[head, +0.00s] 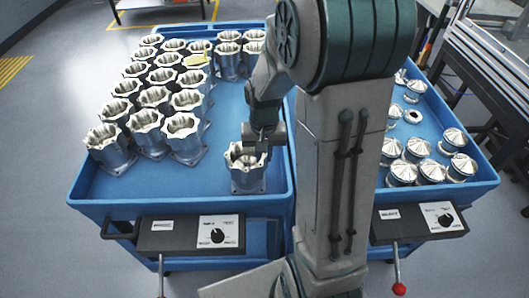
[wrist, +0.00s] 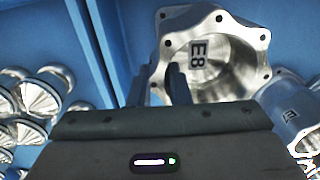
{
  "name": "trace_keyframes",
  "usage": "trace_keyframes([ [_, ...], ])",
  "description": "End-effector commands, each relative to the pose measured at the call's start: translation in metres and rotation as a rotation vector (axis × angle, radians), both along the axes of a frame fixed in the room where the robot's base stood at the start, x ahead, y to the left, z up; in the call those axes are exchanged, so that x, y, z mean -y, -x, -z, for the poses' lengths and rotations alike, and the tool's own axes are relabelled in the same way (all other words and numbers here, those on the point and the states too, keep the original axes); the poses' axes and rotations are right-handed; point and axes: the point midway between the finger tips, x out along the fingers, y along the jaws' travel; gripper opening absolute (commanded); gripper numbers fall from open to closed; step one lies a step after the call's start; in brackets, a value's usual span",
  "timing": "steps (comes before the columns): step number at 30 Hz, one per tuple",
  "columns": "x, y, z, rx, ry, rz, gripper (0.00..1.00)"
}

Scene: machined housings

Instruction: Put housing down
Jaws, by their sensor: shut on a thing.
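The housing in my gripper is a silver machined cylinder (head: 248,180) with a lobed, bolt-holed rim and a square base flange. It is upright at the front right of the left blue cart's tray, and its base appears at the tray floor; I cannot tell if it bears its full weight. My gripper (head: 259,148) is shut on its rim from above. In the wrist view the housing (wrist: 232,60) shows a label "E8" inside its bore. The fingers (wrist: 157,85) straddle its near wall, one inside the bore and one outside.
Several similar housings (head: 155,98) stand in rows at the tray's left and back. The blue left cart (head: 185,205) has free floor left of the held housing. The right cart (head: 455,192) holds several domed silver parts (head: 418,148). My arm hides the gap between the carts.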

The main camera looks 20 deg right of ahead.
Motion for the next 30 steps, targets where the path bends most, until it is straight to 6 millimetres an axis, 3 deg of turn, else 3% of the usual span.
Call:
trace_keyframes([
  [5,0.000,-0.001,0.003,0.003,0.000,0.000,0.00],
  [6,0.000,0.000,0.003,0.000,0.000,-0.001,0.25],
  [8,0.000,0.000,0.003,0.000,0.000,-0.001,0.39],
  [20,0.000,-0.001,-0.005,0.003,0.000,0.000,0.39],
  [30,0.001,-0.002,-0.075,0.007,0.001,-0.001,0.39],
])
